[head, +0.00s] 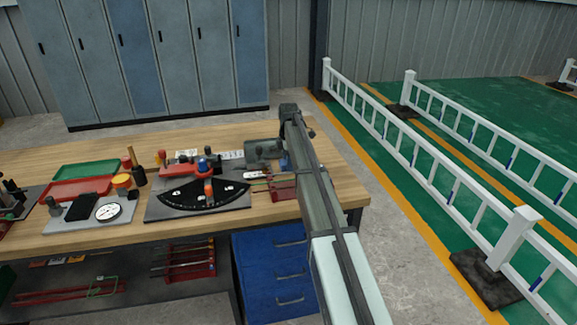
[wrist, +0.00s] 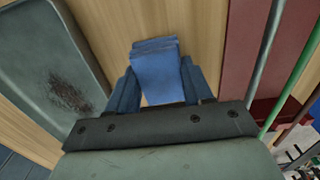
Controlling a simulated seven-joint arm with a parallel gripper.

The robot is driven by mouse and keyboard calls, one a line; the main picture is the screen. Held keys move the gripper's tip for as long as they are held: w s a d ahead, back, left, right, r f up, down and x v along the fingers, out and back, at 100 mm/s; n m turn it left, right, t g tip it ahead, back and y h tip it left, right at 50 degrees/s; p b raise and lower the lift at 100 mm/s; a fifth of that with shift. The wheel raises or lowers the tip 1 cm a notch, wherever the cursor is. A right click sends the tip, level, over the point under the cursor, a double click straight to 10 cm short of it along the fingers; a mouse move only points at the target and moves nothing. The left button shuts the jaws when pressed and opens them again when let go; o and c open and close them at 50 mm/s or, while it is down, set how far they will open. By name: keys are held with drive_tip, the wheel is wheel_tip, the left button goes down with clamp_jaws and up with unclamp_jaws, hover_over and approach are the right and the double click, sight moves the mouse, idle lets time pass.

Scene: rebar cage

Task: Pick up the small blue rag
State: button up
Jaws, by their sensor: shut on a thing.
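The small blue rag (wrist: 157,72) is a folded, layered cloth over the wooden table top in the wrist view. My gripper (wrist: 158,82) has one dark blue finger on each side of it and is shut on it. In the head view my arm reaches over the right end of the workbench and hides most of the gripper. A small blue patch shows left of the arm, too small to tell rag from finger.
In the wrist view, a stained grey-green thing (wrist: 62,75) lies left of the rag and a dark red box (wrist: 244,50) with rods stands right. The workbench (head: 335,165) also carries a black dial plate (head: 205,196), a red tray (head: 80,187) and a green tray (head: 88,170).

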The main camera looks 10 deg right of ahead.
drive_tip(key=shift+c, duration=0.3)
wheel_tip(320, 180, up, 10)
idle(0.5)
drive_tip(key=o, duration=0.5)
drive_tip(key=shift+c, duration=0.2)
drive_tip(key=shift+d+f, duration=0.1)
drive_tip(key=c, duration=0.4)
